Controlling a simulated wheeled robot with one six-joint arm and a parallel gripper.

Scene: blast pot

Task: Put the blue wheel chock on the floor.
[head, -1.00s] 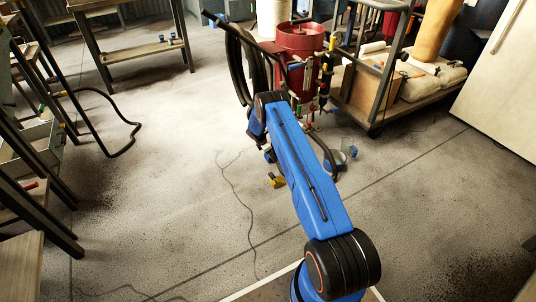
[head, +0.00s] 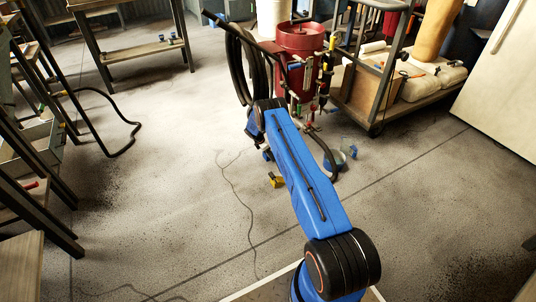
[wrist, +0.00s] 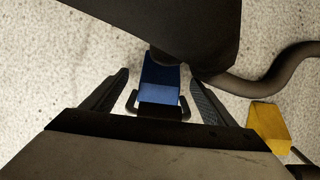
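The blue wheel chock (wrist: 160,85) shows in the wrist view between the two fingers of my gripper (wrist: 159,88). Small gaps show between the fingers and its sides, so my gripper is open around it. A black bar lies across the chock's near end. A dark rounded part overhangs its far end and hides some of it. In the head view a small blue piece (head: 267,155), likely this chock, shows low beside my arm; my gripper is mostly hidden there. I cannot tell whether the chock rests on the floor.
A yellow block (wrist: 268,124) lies to the right, also in the head view (head: 276,181). A dark hose (wrist: 270,80) curves nearby. The red blast pot (head: 300,62) stands behind, a trolley (head: 390,105) to its right. Open floor (head: 160,190) lies to the left.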

